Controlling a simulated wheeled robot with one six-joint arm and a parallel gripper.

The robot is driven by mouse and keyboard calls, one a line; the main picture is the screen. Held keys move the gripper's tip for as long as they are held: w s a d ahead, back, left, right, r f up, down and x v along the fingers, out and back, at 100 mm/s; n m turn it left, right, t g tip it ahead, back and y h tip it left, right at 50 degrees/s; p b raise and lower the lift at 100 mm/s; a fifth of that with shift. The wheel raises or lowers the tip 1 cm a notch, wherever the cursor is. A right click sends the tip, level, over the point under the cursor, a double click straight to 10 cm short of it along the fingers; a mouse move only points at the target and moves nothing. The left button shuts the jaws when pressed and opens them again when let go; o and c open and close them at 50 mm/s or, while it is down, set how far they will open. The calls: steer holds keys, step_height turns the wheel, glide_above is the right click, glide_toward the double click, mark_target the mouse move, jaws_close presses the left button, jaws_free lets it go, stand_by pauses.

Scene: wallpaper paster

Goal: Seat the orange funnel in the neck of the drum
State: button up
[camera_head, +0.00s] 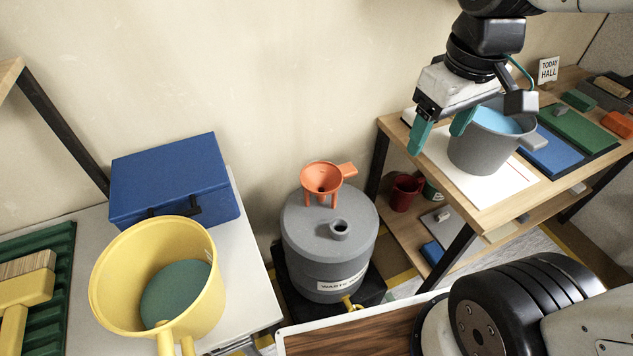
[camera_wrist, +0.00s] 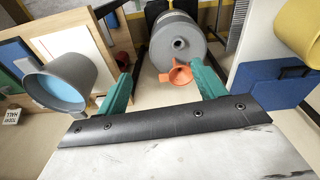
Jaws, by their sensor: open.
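The orange funnel (camera_head: 322,178) stands on top of the grey drum (camera_head: 318,268), behind the drum's neck (camera_head: 340,229), with its handle pointing right. The neck is an open raised ring, and the funnel is apart from it. In the wrist view the funnel (camera_wrist: 177,73) lies between my fingers in the picture, farther off, below the drum's neck (camera_wrist: 178,43). My gripper (camera_head: 440,128) is open and empty, its green fingers spread. It hangs above and to the right of the drum, close beside the grey bucket on the wooden table.
A grey bucket (camera_head: 482,150) with blue liquid stands on the wooden table (camera_head: 488,216) at right. A yellow bucket (camera_head: 117,301) and a blue case (camera_head: 170,182) are on the left table. Bare wall rises behind the drum.

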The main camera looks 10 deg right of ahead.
steer(key=w+a+f+n, duration=0.1)
steer(key=w+f+n, duration=0.4)
steer(key=w, duration=0.6)
steer(key=n+g, duration=0.1)
steer(key=n, duration=1)
glide_above(347, 168)
steer(key=f, duration=2.4)
steer(key=shift+s, duration=0.35)
steer(key=shift+n, duration=0.5)
steer(key=f, duration=0.8)
steer(key=shift+w+f, duration=0.3)
steer(key=shift+f, duration=0.55)
steer(key=c, duration=1.3)
